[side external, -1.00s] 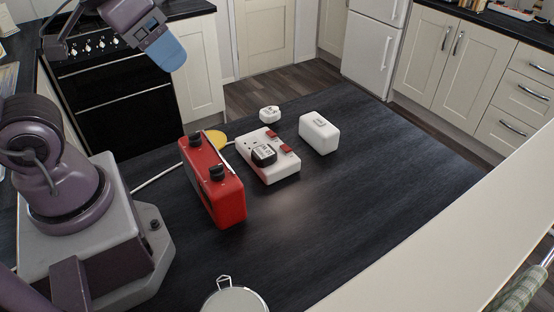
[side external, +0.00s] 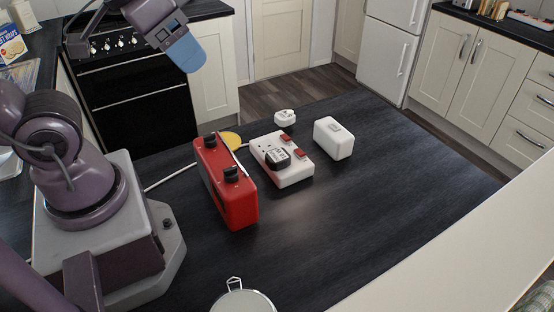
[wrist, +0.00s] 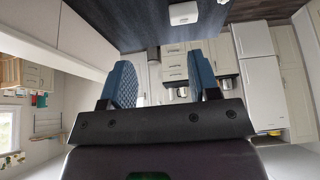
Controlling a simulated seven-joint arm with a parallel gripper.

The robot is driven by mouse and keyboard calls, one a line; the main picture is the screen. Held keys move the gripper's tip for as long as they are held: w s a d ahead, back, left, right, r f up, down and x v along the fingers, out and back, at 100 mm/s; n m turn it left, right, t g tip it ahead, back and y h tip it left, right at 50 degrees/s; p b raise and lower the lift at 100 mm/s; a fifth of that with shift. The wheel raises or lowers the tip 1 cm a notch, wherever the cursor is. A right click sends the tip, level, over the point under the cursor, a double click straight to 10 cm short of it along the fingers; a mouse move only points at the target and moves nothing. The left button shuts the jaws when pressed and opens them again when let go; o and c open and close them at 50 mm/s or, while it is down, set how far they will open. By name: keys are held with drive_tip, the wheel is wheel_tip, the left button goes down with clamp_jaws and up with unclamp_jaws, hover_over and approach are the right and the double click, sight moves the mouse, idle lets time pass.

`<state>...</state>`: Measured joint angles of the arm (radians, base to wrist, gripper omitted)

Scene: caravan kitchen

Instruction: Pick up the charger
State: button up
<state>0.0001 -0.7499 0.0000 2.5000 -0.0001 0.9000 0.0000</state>
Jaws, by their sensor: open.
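A black charger (side external: 277,157) with a pale label sits on the white socket block (side external: 295,176), which has red switches, on the dark worktop. It seems plugged into the block. My gripper (side external: 184,50) is high at the upper left in the side view, well above and away from the charger. In the wrist view, the two blue fingers of my gripper (wrist: 161,82) stand wide apart with nothing between them. The charger cannot be made out in the wrist view; a white object (wrist: 184,13) shows at its top edge, and I cannot tell which one it is.
A red box with black knobs (side external: 238,200) stands left of the socket block. A white box (side external: 334,142) stands to its right, and a small white item (side external: 285,118) behind it. A yellow disc (side external: 231,139) and white cable (side external: 170,177) lie nearby.

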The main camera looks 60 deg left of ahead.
drive_tip(key=o, duration=0.6)
drive_tip(key=shift+c, duration=0.2)
